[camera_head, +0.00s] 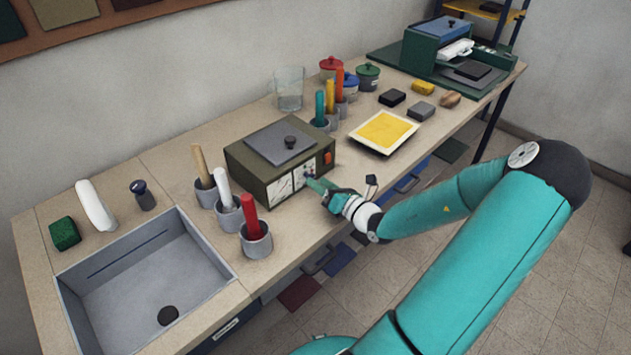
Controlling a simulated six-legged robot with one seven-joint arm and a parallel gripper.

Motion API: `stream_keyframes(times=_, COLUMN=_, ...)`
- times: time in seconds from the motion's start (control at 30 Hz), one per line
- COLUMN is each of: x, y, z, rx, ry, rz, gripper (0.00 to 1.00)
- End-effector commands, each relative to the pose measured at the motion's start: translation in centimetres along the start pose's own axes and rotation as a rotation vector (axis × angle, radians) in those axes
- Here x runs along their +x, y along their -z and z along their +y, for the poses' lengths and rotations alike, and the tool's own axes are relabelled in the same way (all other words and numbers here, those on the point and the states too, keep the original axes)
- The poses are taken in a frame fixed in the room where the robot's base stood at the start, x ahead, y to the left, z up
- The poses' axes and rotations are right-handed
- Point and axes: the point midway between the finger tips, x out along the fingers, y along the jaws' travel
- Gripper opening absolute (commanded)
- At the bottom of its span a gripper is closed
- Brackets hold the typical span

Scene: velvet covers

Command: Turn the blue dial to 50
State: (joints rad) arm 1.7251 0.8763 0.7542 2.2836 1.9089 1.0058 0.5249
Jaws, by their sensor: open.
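An olive-green box (247,164) with a grey lid and black knob stands on the worktop. Its front has two white dial faces (281,188) and a small orange part (327,158) at the right. My gripper (318,186) is at the right part of this front, with its green fingers pointing at the panel. The fingers are open. The gripper covers part of the panel, and I cannot tell whether it touches a knob. The blue dial shows only as a tiny bluish spot (308,177) by the fingertips, and its setting is too small to read.
Grey cups with a red handle (250,215), a white handle (222,183) and a wooden handle (201,165) stand left of the box. A sink (150,265) is further left. A yellow tray (384,131) and several small blocks lie to the right. Open floor lies in front.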

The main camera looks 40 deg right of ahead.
Motion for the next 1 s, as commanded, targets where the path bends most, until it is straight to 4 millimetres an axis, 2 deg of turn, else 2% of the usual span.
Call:
stream_keyframes(times=0.1, x=1.5, y=0.1, z=0.1, rx=0.001, ry=-0.001, rz=0.0, gripper=0.49)
stream_keyframes(times=0.2, x=2.1, y=0.1, z=0.2, rx=0.0, ry=-0.001, rz=0.001, gripper=0.49)
stream_keyframes(times=0.47, x=2.2, y=0.1, z=0.2, rx=0.0, ry=0.0, rz=0.001, gripper=0.49)
stream_keyframes(times=0.57, x=2.2, y=0.1, z=0.2, rx=0.0, ry=0.0, rz=0.001, gripper=0.33)
stream_keyframes(times=0.7, x=2.2, y=0.1, z=0.2, rx=0.0, ry=0.0, rz=0.001, gripper=0.05)
stream_keyframes(times=1.0, x=2.2, y=0.1, z=0.2, rx=-0.022, ry=0.0, rz=0.001, gripper=0.04)
